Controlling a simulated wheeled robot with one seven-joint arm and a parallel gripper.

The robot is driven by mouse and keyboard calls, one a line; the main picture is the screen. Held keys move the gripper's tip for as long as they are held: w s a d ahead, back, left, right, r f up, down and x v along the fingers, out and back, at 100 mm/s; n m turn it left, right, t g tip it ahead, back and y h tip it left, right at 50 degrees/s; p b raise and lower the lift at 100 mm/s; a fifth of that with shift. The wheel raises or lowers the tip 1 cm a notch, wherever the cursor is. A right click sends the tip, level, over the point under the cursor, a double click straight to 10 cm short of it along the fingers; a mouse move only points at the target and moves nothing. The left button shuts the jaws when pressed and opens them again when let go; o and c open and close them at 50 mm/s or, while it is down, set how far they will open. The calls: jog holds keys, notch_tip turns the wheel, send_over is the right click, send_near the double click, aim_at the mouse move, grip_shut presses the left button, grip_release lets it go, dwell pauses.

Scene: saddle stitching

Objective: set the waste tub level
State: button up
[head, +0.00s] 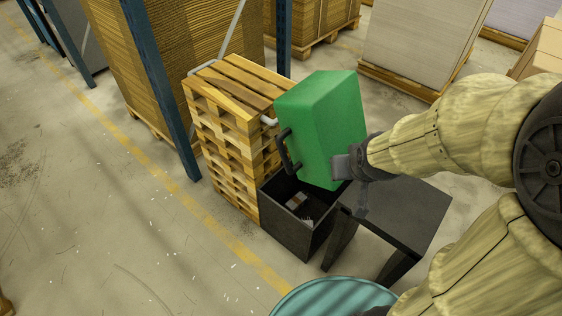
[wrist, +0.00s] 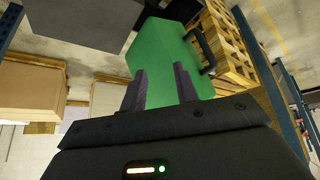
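The green waste tub (head: 325,120) is in the air in the head view, steeply tilted over an open dark bin (head: 285,227). Its opening is turned away and its inside is hidden. A black handle (head: 287,150) shows on its left side. My gripper (head: 345,166) is at the tub's lower right side and appears to bear it, though the exact grip is hidden. In the wrist view, my two fingers (wrist: 160,88) stand apart against the green tub (wrist: 168,50). Light scraps (head: 297,202) lie in the bin.
A pallet stack (head: 225,125) stands left of and behind the bin. A dark table (head: 405,212) is close on the right, below my arm. A teal round top (head: 335,300) is in front. A blue rack post (head: 160,90) rises at left. The left floor is clear.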

jog(key=w+a+f+n+t+y+b, duration=0.1)
jog(key=f+b, duration=0.5)
jog(key=b, duration=0.6)
jog(key=w+a+f+n+t+y+b, duration=0.2)
jog(key=a+f+t+b, duration=0.4)
jog(key=b, duration=0.6)
jog(key=w+a+f+n+t+y+b, duration=0.2)
jog(key=f+b, duration=0.4)
jog(key=b, duration=0.6)
jog(key=shift+w+a+f+t+y, duration=0.25)
jog(key=shift+w+a+t+y, duration=0.15)
jog(key=shift+w+a+t, duration=0.35)
jog(key=shift+r, duration=0.1)
jog(key=shift+w, duration=0.15)
jog(key=p+x, duration=0.4)
jog(key=p, duration=0.3)
jog(key=shift+w+a+r, duration=0.1)
jog(key=shift+w+r, duration=0.1)
jog(key=w+p, duration=0.1)
jog(key=p, duration=0.4)
jog(key=shift+a, duration=0.15)
